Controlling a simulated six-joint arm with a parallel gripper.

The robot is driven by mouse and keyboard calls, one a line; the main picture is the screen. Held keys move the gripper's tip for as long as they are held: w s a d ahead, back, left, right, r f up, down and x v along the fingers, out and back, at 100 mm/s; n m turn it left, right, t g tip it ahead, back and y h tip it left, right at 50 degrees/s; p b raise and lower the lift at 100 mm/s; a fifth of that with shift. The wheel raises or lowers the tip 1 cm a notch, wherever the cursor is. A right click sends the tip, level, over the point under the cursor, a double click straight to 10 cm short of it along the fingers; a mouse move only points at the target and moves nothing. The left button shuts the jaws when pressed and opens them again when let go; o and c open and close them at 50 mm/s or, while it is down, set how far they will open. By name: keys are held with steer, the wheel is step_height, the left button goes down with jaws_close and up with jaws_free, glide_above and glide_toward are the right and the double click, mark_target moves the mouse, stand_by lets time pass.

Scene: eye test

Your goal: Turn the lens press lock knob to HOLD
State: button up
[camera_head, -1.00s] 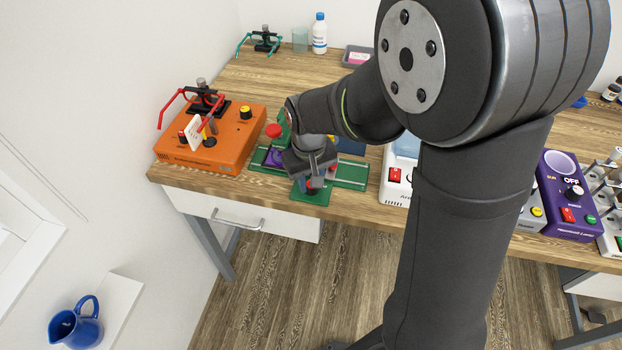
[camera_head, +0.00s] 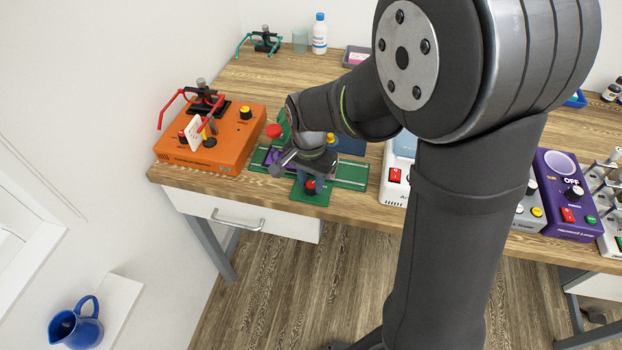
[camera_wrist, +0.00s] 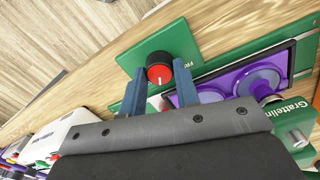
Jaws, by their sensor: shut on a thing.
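The lock knob (camera_wrist: 159,70) has a red cap with a white mark and a black skirt. It sits on the lens press's green front plate (camera_wrist: 182,38); the mark points toward the bottom of the wrist view. A label starting "FR" is partly covered by a finger; no HOLD label is readable. My gripper (camera_wrist: 160,67) is shut on the knob, one blue finger on each side. In the head view the knob (camera_head: 310,186) shows just below my gripper (camera_head: 308,181). The press's purple tray with round lens shapes (camera_wrist: 250,85) lies beside the right finger.
An orange device (camera_head: 225,150) with a red-armed stand is left of the press. A white device (camera_head: 395,180) with a red switch is to its right, and a purple lamp box (camera_head: 570,205) further right. The table's front edge is close to the knob.

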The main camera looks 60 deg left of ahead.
mark_target(310, 182)
steer(key=m, duration=0.3)
steer(key=shift+m, duration=0.3)
stand_by(0.3)
steer(key=o, duration=1)
steer(key=r, duration=1.7)
steer(key=shift+a+r, duration=0.25)
steer(key=shift+a, duration=0.05)
steer(key=shift+f, duration=0.1)
